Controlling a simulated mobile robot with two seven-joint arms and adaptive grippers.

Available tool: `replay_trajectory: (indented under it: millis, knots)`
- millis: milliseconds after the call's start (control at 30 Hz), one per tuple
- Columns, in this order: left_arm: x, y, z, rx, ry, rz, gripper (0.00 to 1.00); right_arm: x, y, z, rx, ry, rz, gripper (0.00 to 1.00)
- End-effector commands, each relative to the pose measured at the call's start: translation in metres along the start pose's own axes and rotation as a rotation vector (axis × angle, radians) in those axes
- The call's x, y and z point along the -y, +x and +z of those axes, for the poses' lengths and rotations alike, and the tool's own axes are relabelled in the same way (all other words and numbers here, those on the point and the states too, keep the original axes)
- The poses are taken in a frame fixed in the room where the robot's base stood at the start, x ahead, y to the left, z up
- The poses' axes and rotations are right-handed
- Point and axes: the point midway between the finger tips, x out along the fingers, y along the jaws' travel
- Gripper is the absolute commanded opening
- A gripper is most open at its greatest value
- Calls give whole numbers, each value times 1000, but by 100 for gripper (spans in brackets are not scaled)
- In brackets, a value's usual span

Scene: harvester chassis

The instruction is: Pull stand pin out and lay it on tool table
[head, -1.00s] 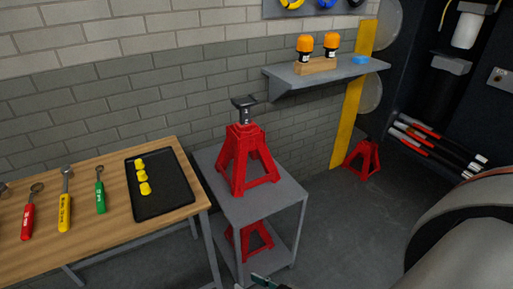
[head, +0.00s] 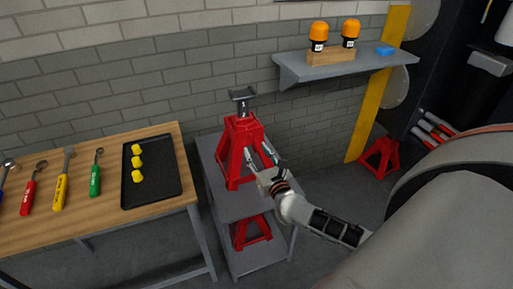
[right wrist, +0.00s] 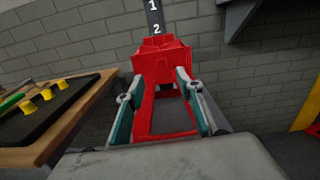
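A red jack stand (head: 238,165) with a dark post and saddle stands upright on a grey cart. It also fills the middle of the right wrist view (right wrist: 165,62), with the numbers 1 and 2 on its post. I cannot make out the stand pin in either view. My right gripper (head: 259,150) is at the stand's front right side in the head view. In the right wrist view the fingers (right wrist: 160,82) are wide apart and empty, with the stand's front framed between them. The wooden tool table (head: 105,224) is at the left. My left gripper is not in view.
A black tray (head: 165,192) with yellow caps (head: 137,162) and several coloured wrenches (head: 95,178) lie on the tool table. The cart's lower shelf (head: 240,264) holds another red stand (head: 252,232). A wall shelf (head: 350,63) hangs behind. The table's front edge is bare.

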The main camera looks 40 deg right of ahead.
Motion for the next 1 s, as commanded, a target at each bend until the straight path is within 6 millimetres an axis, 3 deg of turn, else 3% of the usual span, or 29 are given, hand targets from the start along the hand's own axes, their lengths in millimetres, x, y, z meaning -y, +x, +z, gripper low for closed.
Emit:
replay_trajectory:
  millis: [167, 600, 1000]
  knots:
    - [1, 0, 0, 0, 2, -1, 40, 5, 11, 0, -8, 50, -16, 36]
    - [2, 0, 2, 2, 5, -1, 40, 5, 70, -1, -7, 45, -14, 36]
    - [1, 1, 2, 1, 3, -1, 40, 5, 81, -1, -8, 44, -13, 36]
